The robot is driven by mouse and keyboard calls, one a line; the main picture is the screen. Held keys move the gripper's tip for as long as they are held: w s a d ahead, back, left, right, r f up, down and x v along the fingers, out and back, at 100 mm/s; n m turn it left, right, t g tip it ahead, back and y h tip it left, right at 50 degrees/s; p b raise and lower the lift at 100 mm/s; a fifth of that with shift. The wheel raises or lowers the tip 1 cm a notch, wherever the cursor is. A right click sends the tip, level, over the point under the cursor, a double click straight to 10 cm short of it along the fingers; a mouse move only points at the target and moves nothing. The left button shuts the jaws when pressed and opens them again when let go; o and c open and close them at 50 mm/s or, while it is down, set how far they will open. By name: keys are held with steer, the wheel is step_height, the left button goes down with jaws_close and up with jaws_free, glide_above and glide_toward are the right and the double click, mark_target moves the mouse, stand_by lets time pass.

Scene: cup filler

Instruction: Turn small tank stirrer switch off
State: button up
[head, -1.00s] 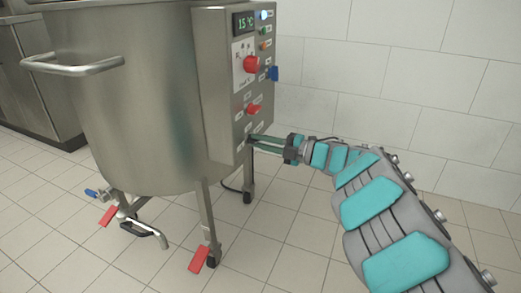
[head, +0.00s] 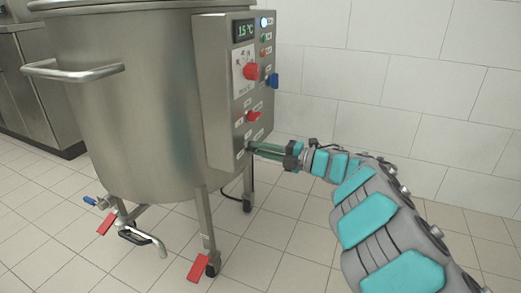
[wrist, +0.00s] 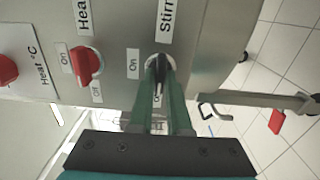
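The steel tank (head: 150,100) carries a control panel (head: 215,80). In the head view my gripper (head: 251,148) reaches the panel's lower right edge from the right.
A red heat switch (wrist: 86,63) sits beside the stirrer switch, with a larger red temperature knob (head: 250,71) above it in the head view. A blue knob (head: 272,80) sticks out at the panel's side. Tank legs (head: 206,225) and a drain tap (head: 145,238) are below. The right floor is clear.

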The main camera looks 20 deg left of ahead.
steer(key=o, duration=0.4)
steer(key=shift+o, duration=0.2)
steer(key=d+p, duration=0.1)
steer(key=d, duration=0.6)
steer(key=shift+s+d, duration=0.3)
steer(key=shift+d, duration=0.1)
